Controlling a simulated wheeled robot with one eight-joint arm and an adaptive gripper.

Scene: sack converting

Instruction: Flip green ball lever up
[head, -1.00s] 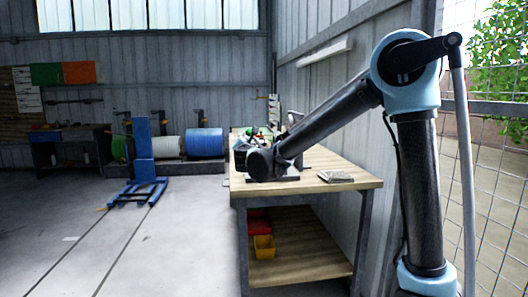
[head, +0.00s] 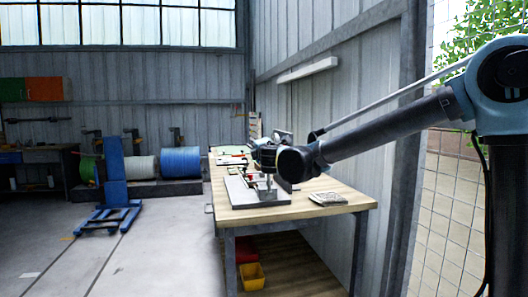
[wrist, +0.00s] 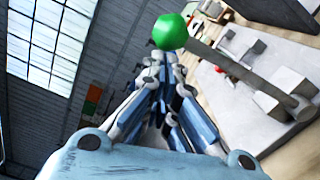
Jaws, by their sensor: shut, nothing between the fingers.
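The green ball (wrist: 173,31) shows in the wrist view at the top centre, on the end of a grey lever rod (wrist: 232,67). The rod runs down to the right to a grey pivot block (wrist: 288,88) on a pale plate. My gripper (wrist: 168,58) is shut and empty, its blue and white fingers pointing at the ball. The fingertips are just below the ball in the picture; I cannot tell whether they touch it. In the head view my arm's wrist hides most of the gripper, and I cannot make out the ball there.
The wooden workbench (head: 345,198) carries the grey base plate (head: 240,194) and a small flat stack (head: 328,198) to the right. A yellow bin (head: 251,276) is on the lower shelf. A mesh fence stands at the right. The floor at the left is clear up to a blue stand (head: 115,185).

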